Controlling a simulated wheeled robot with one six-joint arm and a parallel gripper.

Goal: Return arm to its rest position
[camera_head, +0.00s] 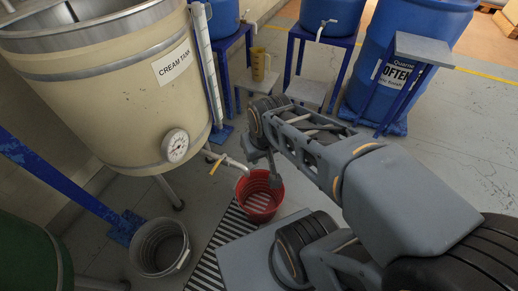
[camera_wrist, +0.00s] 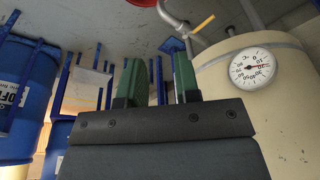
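My arm reaches from the lower right of the head view up and left, with its far end beside the cream tank (camera_head: 120,95). My gripper (camera_wrist: 158,70) shows in the wrist view with its two green fingers apart and nothing between them. In the head view the fingers cannot be made out clearly. The arm's far end is above and near the red bucket (camera_head: 260,196), which stands on the floor under the tank's tap (camera_head: 232,165).
A grey bucket (camera_head: 160,247) stands left of the red one. Blue drums (camera_head: 415,35) and blue stands (camera_head: 318,60) are at the back, with a yellow jug (camera_head: 259,64) on a small stand. A dial gauge (camera_wrist: 252,67) is on the tank. Open floor (camera_head: 470,140) lies to the right.

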